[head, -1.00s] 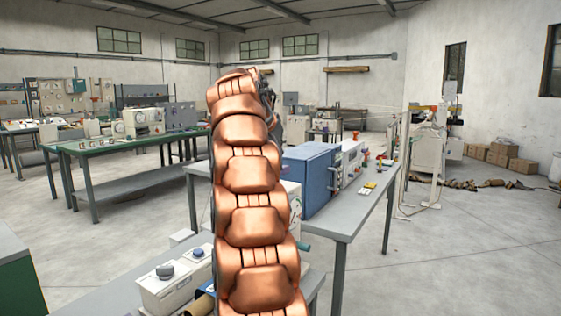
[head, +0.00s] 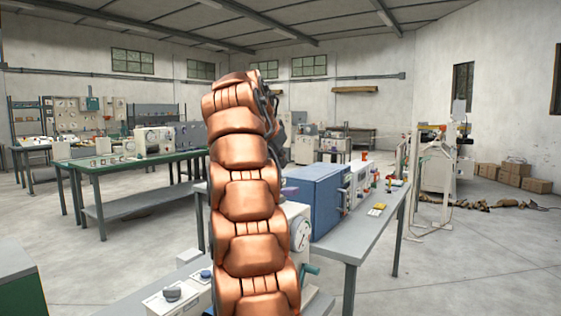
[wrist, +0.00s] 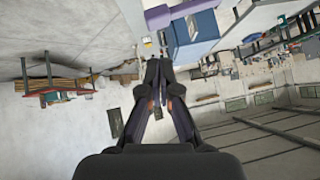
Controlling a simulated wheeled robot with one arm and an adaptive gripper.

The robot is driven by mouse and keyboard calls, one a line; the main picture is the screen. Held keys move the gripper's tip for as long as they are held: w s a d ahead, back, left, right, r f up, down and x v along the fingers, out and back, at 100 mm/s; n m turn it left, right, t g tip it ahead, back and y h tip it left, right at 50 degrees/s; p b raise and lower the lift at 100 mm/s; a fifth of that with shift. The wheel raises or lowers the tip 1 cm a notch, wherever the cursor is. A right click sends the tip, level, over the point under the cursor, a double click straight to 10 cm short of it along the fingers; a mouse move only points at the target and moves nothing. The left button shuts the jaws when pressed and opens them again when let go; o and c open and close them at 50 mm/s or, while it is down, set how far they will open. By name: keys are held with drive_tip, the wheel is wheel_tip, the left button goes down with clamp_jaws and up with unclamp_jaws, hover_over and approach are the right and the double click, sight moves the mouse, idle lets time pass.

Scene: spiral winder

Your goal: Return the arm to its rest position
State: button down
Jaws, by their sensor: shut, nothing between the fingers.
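My copper-coloured segmented arm stands nearly upright in the middle of the head view, its top leaning slightly left. It covers part of the bench behind it. My gripper (wrist: 158,72) shows in the wrist view, its dark fingers drawn together at the tips with nothing between them. In the head view the gripper is mostly hidden behind the arm's top, where only dark parts show at the right edge. The wrist view shows the room tilted and upside down, with benches and machines at its top.
A blue box-shaped machine (head: 318,200) and a white unit with a dial (head: 299,232) stand close to the arm's right on a grey bench (head: 362,237). A green-topped table (head: 122,160) is at left. Cardboard boxes (head: 512,174) lie at far right.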

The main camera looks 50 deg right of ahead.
idle(0.5)
drive_tip(key=w+a+f+n+y+p, duration=0.1)
drive_tip(key=a+f+n+y+p, duration=0.3)
drive_tip(key=a, duration=0.9)
drive_tip(key=w+a+f+n+y, duration=0.1)
drive_tip(key=a+f+n, duration=0.6)
drive_tip(key=a, duration=0.6)
drive_tip(key=s+a+f+n+g+y+p, duration=0.2)
drive_tip(key=s+a+f+n, duration=0.1)
drive_tip(key=s+a+f, duration=0.6)
drive_tip(key=s+a+f+n+g+y+p, duration=0.1)
drive_tip(key=s+a+f+n, duration=0.3)
drive_tip(key=s+a+f, duration=0.6)
drive_tip(key=s+a+y+p, duration=0.1)
drive_tip(key=s+a, duration=0.2)
drive_tip(key=s, duration=0.4)
drive_tip(key=shift+f+g, duration=0.25)
drive_tip(key=shift+g, duration=0.15)
drive_tip(key=shift+d, duration=0.1)
